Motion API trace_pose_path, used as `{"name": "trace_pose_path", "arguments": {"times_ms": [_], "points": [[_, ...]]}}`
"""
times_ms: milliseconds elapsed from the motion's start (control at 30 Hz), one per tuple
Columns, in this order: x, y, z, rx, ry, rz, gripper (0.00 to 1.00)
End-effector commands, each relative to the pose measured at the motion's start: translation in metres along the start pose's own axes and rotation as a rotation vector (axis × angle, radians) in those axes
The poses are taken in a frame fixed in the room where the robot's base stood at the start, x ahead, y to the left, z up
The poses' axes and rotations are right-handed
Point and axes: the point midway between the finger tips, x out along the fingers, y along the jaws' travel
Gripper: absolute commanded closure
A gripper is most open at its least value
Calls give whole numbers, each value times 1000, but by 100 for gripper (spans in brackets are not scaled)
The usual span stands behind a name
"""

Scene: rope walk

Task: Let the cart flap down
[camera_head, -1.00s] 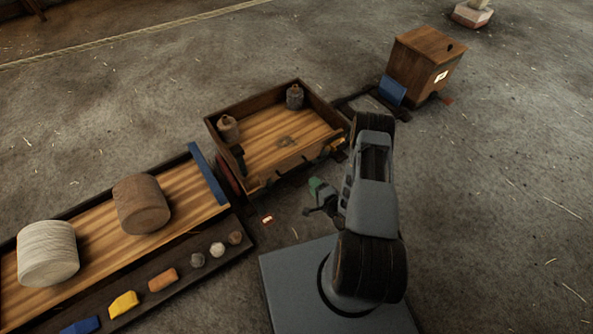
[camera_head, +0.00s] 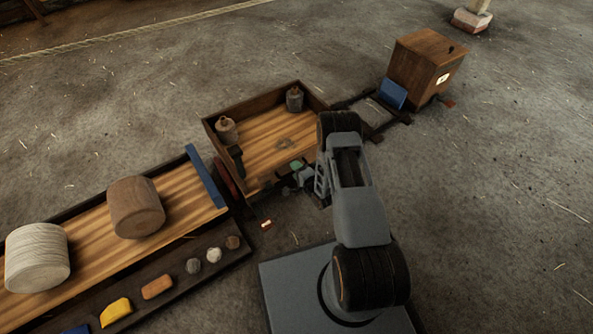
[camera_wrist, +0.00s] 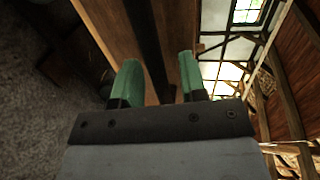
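The wooden cart (camera_head: 250,99) is an open box with a striped plank floor, in the middle of the head view. Its near side, where a flap could be, is largely covered by my gripper and arm, so I cannot tell the flap's state there. My gripper (camera_head: 297,170) is at this near side. In the wrist view its two green fingers (camera_wrist: 158,85) stand apart with nothing clearly held between them. A brown board (camera_wrist: 108,25) and a dark upright strip (camera_wrist: 148,50) lie in front of the fingers. I cannot tell whether the fingers touch the strip.
Two grey jug-like weights, one at left (camera_head: 226,131) and one at back (camera_head: 294,99), stand in the cart. A plank bench (camera_head: 185,190) with two rope spools is at left. A wooden box (camera_head: 424,66) with a blue plate stands behind right. Floor at right is clear.

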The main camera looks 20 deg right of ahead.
Motion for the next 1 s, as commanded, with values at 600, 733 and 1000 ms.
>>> {"name": "trace_pose_path", "arguments": {"times_ms": [600, 733, 1000], "points": [[0, 0, 0, 0, 0, -1, 100], [0, 0, 0, 0, 0, -1, 100], [0, 0, 0, 0, 0, 0, 100]]}}
